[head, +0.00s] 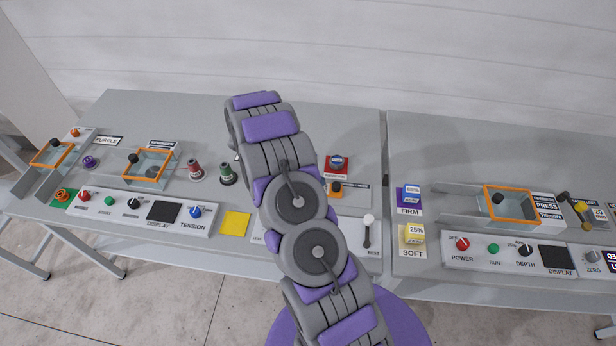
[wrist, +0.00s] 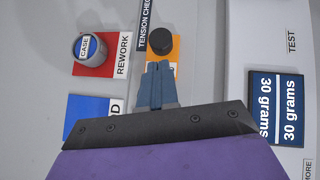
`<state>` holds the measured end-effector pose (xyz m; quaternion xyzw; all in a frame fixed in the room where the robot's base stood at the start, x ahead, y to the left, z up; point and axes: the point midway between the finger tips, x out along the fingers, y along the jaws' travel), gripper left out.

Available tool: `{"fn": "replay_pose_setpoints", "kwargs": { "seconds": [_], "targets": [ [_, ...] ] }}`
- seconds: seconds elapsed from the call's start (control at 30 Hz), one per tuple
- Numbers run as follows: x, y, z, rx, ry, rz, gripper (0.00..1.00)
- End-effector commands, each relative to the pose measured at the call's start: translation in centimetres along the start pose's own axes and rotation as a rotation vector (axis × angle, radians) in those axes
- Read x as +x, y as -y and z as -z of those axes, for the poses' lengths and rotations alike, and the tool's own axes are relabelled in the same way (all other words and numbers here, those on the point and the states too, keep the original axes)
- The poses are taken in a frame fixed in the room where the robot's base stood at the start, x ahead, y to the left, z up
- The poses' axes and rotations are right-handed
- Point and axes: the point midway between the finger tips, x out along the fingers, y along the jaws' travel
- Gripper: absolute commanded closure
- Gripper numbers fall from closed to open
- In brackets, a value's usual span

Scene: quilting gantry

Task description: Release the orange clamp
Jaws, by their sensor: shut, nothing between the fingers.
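An orange plate (wrist: 176,50) with a round black knob (wrist: 162,39) lies by the TENSION CHECK label in the wrist view. In the head view an orange piece (head: 350,189) with a black knob shows just right of my arm. My gripper (wrist: 158,66) has its blue fingers together and empty, pointing at the plate just below the knob in the wrist picture. Part of the plate is hidden behind the fingers, and I cannot tell whether they touch it. In the head view my arm hides the gripper.
A blue-topped CASE item (wrist: 90,48) sits on the red REWORK pad, left of the fingers. A 30 grams card (wrist: 277,108) lies at right. A white-knobbed lever (head: 368,222) stands near the front edge. Orange-framed boxes (head: 509,188) stand on both tables.

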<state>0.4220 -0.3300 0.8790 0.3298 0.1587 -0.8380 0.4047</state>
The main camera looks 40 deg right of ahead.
Motion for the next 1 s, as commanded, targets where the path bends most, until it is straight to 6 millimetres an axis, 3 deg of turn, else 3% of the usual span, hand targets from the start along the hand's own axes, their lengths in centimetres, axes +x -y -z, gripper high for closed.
{"fn": "replay_pose_setpoints", "kwargs": {
  "seconds": [0.2, 0.63, 1.0],
  "targets": [
    [2.2, 0.1, 0.0, 0.000, 0.002, 0.003, 1.00],
    [2.5, 0.1, -0.1, -0.001, 0.002, 0.003, 1.00],
    [5.5, 1.0, -2.9, 0.000, 0.002, 0.004, 1.00]
  ]
}}
